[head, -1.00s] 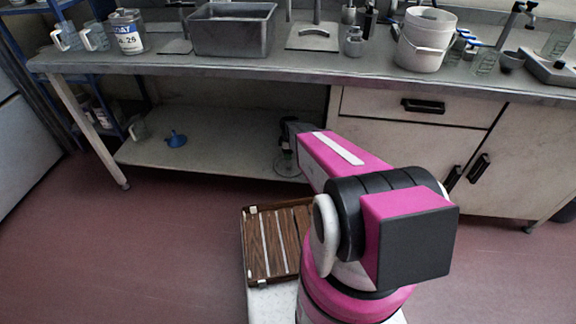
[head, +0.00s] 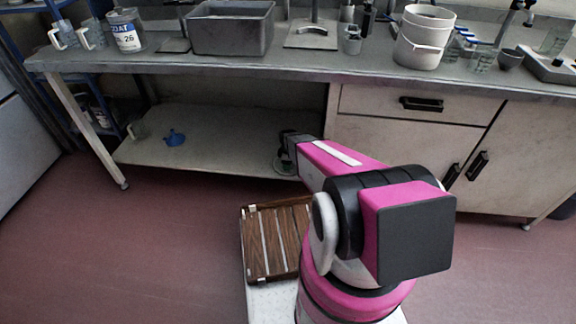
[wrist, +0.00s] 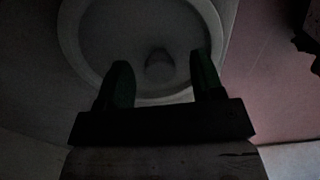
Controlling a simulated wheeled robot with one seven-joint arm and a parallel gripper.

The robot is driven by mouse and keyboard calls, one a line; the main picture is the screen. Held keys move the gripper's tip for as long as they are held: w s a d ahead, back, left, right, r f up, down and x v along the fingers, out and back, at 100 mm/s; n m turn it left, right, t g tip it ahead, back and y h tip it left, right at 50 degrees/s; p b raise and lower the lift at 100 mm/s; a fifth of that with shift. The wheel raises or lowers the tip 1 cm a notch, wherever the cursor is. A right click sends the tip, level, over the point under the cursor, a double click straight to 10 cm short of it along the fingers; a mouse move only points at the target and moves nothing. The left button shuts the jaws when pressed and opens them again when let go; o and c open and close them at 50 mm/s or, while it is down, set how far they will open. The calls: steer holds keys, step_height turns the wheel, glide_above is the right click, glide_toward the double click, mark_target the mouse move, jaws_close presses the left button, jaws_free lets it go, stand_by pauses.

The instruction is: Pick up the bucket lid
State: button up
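The bucket lid (wrist: 120,35) is a round disc with a paler raised rim and a small knob (wrist: 159,66) at its middle. In the head view the lid (head: 283,166) shows only in small part, on the low shelf under the bench, beside my gripper. My gripper (wrist: 162,66) is open, its two dark fingers spread over the lid with the knob between them. I cannot tell whether the fingers touch it. In the head view my gripper (head: 289,142) is small and dark. A white bucket (head: 424,40) stands on the bench.
The low shelf (head: 220,150) also holds a blue funnel (head: 174,138) and a clear jug (head: 138,130). The bench top (head: 300,66) runs above my gripper. Drawers and cupboard doors (head: 410,150) stand to the right. A wooden crate (head: 274,240) is beside my arm.

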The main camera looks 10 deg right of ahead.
steer(key=c, duration=0.9)
steer(key=shift+r, duration=0.1)
